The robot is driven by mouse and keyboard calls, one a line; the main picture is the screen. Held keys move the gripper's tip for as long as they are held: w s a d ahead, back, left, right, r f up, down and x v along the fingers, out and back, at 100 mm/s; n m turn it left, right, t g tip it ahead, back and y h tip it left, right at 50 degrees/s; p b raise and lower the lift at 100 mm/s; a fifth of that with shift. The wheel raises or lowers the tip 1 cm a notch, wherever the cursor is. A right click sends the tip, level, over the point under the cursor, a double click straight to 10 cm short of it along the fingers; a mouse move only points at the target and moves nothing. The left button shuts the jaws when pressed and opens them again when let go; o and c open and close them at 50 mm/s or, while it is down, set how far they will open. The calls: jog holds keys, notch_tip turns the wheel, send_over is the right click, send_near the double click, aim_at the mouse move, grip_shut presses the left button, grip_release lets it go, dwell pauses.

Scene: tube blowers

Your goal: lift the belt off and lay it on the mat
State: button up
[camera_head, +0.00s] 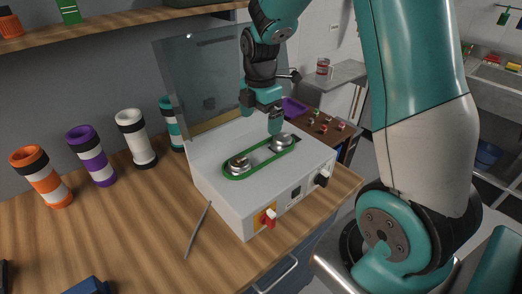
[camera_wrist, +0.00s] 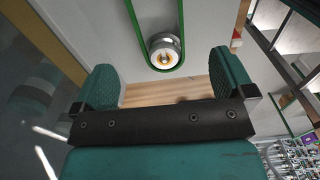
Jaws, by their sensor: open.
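A green belt (camera_head: 268,164) runs as a long loop around two metal pulleys, a near-left one (camera_head: 239,164) and a far-right one (camera_head: 282,141), on top of a white machine (camera_head: 219,199). My gripper (camera_head: 261,118) points down above the machine, near the belt's far side, its jaws open and empty. In the wrist view my gripper's jaws (camera_wrist: 165,84) stand wide apart. The belt (camera_wrist: 182,28) curves around one pulley (camera_wrist: 164,52) just beyond them, and the rest of the loop leaves the picture. I cannot make out a mat in either view.
A clear lid (camera_head: 190,75) stands open behind the belt. A red knob (camera_head: 268,219) and a black knob (camera_head: 321,178) are on the machine's front. A grey rod (camera_head: 197,230) lies on the wooden bench. Several striped tubes, including a purple one (camera_head: 91,156), stand left.

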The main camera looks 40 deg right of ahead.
jog(key=p, duration=0.1)
send_over(261, 157)
jog(key=f, duration=0.6)
jog(key=shift+s+a, duration=0.3)
jog(key=shift+w+d+f+p, duration=0.15)
jog(key=shift+f+p, duration=0.45)
jog(key=shift+f, duration=0.7)
jog(key=shift+w+d+f+p, duration=0.1)
jog(key=shift+f+p, duration=0.5)
jog(key=shift+f, duration=0.65)
jog(key=c, duration=0.8)
jog(key=shift+r, duration=0.1)
